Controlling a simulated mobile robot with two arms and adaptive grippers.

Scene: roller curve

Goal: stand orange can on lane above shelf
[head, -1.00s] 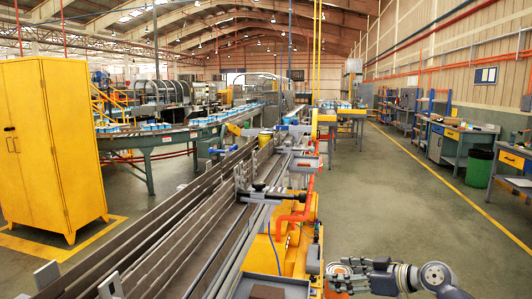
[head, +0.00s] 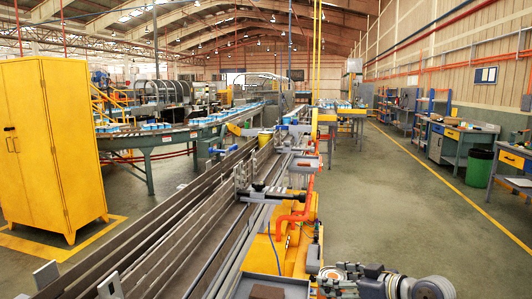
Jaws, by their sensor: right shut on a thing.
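My right gripper (head: 345,279) is low at the right of the head view, beside the yellow machine body. It is shut on a small round thing with a pale rim (head: 331,272), which looks like the orange can; the fingers hide most of it. Long dark lanes (head: 215,250) with metal rails run away from me along the middle. A grey shelf-like tray (head: 294,291) with a brown block (head: 267,292) sits at the bottom edge, and a similar small tray (head: 308,166) is farther along. I cannot tell which is the named shelf. My left gripper is out of view.
A yellow can-like thing (head: 264,139) stands at the lanes far off. Clamps and brackets (head: 262,194) stick up across the rails. An orange pipe (head: 292,218) rises beside the yellow machine body (head: 262,255). The floor to the right (head: 385,215) is clear.

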